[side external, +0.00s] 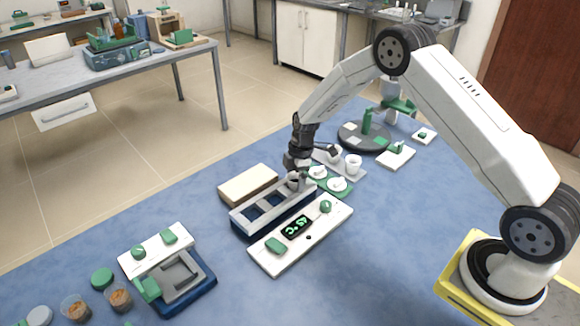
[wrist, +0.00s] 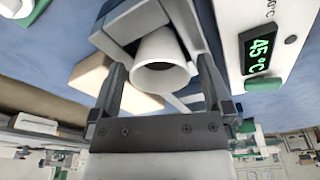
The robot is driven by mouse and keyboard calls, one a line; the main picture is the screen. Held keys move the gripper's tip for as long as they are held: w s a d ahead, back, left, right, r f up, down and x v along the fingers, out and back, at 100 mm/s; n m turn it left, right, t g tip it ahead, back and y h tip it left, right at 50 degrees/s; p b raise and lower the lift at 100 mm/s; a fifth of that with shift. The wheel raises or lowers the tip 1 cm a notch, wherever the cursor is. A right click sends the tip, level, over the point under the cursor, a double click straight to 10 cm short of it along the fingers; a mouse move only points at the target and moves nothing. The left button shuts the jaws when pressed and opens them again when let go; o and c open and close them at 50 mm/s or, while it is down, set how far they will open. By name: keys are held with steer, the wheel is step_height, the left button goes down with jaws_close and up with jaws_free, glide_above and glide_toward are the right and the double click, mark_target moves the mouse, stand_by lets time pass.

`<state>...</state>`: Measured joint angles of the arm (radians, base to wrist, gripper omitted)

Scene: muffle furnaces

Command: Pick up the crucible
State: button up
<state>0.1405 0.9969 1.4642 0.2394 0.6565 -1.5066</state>
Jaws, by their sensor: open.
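A whitish crucible (side external: 294,179) stands in the far-right compartment of the blue and white rack (side external: 240,224). My gripper (side external: 299,166) points down right over it, and the fingers partly hide it in the side view. In the wrist view the crucible (wrist: 161,62) shows as a white round cup between the two dark fingers of my gripper (wrist: 162,75). The fingers are open, one on each side, with a narrow gap to the cup visible. The other rack compartments look empty.
A white panel (side external: 268,258) with a green 45°C display (side external: 297,227) lies in front of the rack. A beige block (side external: 247,184) lies behind. White cups (side external: 353,165) and small dishes (side external: 337,184) stand close to the right.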

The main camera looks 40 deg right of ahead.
steer(key=shift+f, duration=0.15)
stand_by(0.3)
steer(key=c, duration=1.2)
steer(key=shift+r, duration=0.6)
steer(key=shift+s+a+r, duration=0.15)
steer(key=shift+s+r, duration=1.85)
steer(key=shift+s, duration=0.35)
steer(key=shift+s+a+r, duration=0.2)
steer(key=shift+s+r, duration=1.75)
steer(key=shift+s, duration=0.35)
steer(key=shift+s+a+r, duration=0.15)
steer(key=shift+s+r, duration=1.85)
steer(key=shift+s, duration=0.35)
steer(key=shift+w, duration=0.1)
